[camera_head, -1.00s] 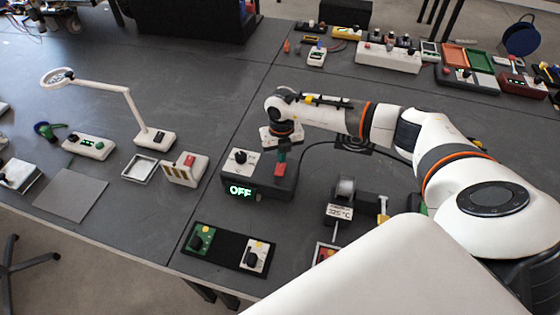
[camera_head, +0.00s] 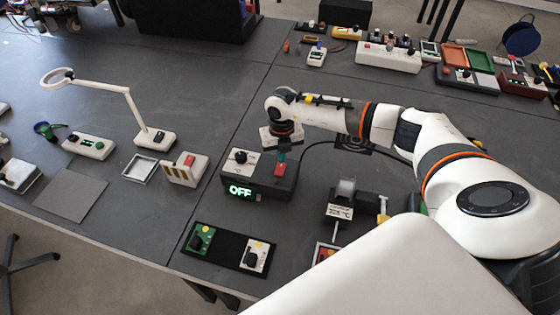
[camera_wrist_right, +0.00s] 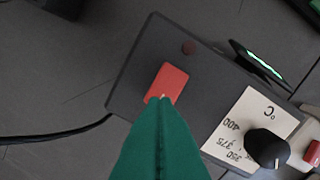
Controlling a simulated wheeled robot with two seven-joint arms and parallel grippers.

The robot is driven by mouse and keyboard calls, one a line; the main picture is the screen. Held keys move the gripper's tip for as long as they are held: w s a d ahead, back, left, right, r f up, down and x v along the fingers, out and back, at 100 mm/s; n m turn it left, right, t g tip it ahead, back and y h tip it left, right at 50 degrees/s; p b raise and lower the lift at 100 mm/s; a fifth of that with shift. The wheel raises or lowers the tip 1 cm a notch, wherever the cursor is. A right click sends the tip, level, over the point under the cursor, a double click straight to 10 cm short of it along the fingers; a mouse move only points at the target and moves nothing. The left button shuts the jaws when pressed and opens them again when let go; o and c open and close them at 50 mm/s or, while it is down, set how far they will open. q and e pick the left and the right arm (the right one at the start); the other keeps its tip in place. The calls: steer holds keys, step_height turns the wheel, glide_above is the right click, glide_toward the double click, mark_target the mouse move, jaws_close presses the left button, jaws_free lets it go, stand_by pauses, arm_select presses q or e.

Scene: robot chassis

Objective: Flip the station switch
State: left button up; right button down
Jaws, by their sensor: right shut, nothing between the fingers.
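The station (camera_head: 262,186) is a dark box on the table with a white dial plate, a black knob and a green display reading OFF (camera_head: 241,191). Its red switch (camera_head: 280,169) is on the right of the box top; it also shows in the right wrist view (camera_wrist_right: 172,79). My right gripper (camera_head: 282,157) is at the red switch, pointing down. In the right wrist view its green fingers (camera_wrist_right: 163,101) are together and empty, with their tips over the switch's near edge. I cannot tell whether they touch it. My left gripper is not in view.
A soldering iron stand (camera_head: 345,190) with a temperature label stands right of the station. A black tray (camera_head: 226,251) with small boards lies in front. A white block with a red top (camera_head: 185,170) and a lamp (camera_head: 154,138) stand to the left. A black cable runs behind the station.

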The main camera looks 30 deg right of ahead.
mark_target(282, 165)
steer(key=shift+s+f+b, duration=0.1)
steer(key=shift+f+b, duration=0.75)
steer(key=shift+f, duration=0.25)
stand_by(0.4)
steer(key=shift+r, duration=0.15)
steer(key=shift+r+p, duration=0.65)
steer(key=shift+p, duration=0.05)
steer(key=shift+r+p, duration=1.95)
steer(key=shift+r, duration=0.85)
steer(key=shift+f, duration=0.1)
